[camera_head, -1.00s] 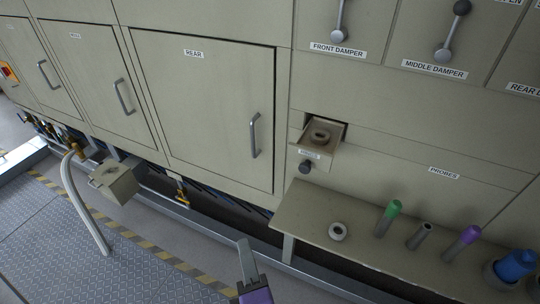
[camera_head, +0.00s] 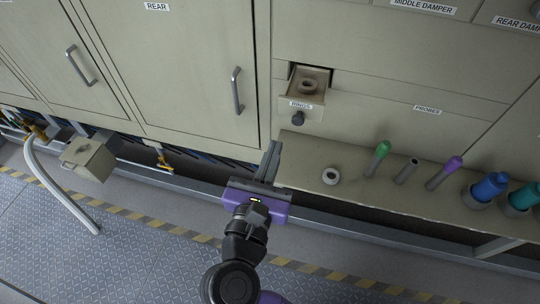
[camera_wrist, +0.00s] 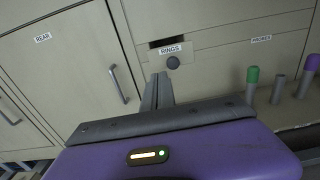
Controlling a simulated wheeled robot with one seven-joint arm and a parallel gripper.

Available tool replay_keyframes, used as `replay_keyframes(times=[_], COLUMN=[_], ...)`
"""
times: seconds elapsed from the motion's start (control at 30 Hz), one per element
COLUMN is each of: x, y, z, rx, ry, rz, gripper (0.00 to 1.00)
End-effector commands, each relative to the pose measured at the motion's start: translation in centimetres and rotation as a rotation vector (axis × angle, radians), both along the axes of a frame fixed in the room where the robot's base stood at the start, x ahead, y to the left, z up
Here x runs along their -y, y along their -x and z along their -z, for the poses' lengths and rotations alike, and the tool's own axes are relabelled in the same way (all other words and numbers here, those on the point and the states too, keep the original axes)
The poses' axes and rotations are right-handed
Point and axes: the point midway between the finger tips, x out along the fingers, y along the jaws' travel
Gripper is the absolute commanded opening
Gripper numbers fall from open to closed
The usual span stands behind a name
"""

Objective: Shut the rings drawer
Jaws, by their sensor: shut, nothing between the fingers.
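The rings drawer (camera_head: 300,101) stands pulled out of the cabinet front, with a dark gap behind it. A grey ring (camera_head: 309,86) lies inside it, and its front has a "RINGS" label and a round dark knob (camera_head: 298,119). In the wrist view the drawer front (camera_wrist: 171,50) and its knob (camera_wrist: 173,62) show just beyond my fingertips. My gripper (camera_head: 276,146) is shut and empty, below and a little left of the knob, apart from it in the head view. It also shows in the wrist view (camera_wrist: 158,78).
A shelf (camera_head: 300,160) below the drawer holds a loose ring (camera_head: 330,176), a green-topped probe (camera_head: 378,157), a purple-topped probe (camera_head: 445,172) and blue containers (camera_head: 488,188). The rear door (camera_head: 190,70) with its handle is shut at left. A boxy block (camera_head: 88,160) is at lower left.

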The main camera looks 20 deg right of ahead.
Motion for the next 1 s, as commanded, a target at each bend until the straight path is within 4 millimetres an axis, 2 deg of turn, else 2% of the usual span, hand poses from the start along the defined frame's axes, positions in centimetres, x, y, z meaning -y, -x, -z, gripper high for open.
replay_keyframes(times=[0.3, 0.5, 0.7, 1.0], x=[3.7, 5.1, 5.7, 5.7], y=[-5.0, -7.1, -7.8, -7.8], z=[-0.2, -0.1, 0.0, 0.1], rx=[0.001, 0.001, 0.0, 0.0], ry=[-0.001, -0.001, -0.001, -0.001], rz=[0.001, -0.001, -0.001, -0.002], gripper=[0.0, 0.0, 0.0, 0.0])
